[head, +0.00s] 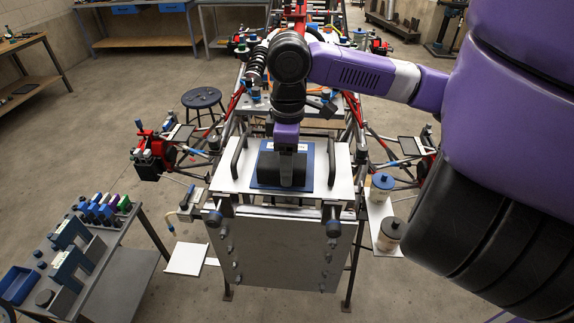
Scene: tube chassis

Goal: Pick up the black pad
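A dark block, which looks like the black pad (268,168), is on a blue mat (321,165) on the white panel of the tube chassis in the head view. My arm reaches in from the right and bends down over the mat. My gripper (287,149) points down right at the dark block, and its grey and purple end covers part of the block. I cannot tell whether the fingers touch the block or are around it. The fingertips are too small and hidden to show whether they are open or shut.
Dark handles (238,157) stand on both sides of the mat. Red and silver chassis tubes surround the panel. A bench (120,235) with blue and grey parts is at the left. Lidded containers (388,233) stand on a white side plate (373,212) at the right.

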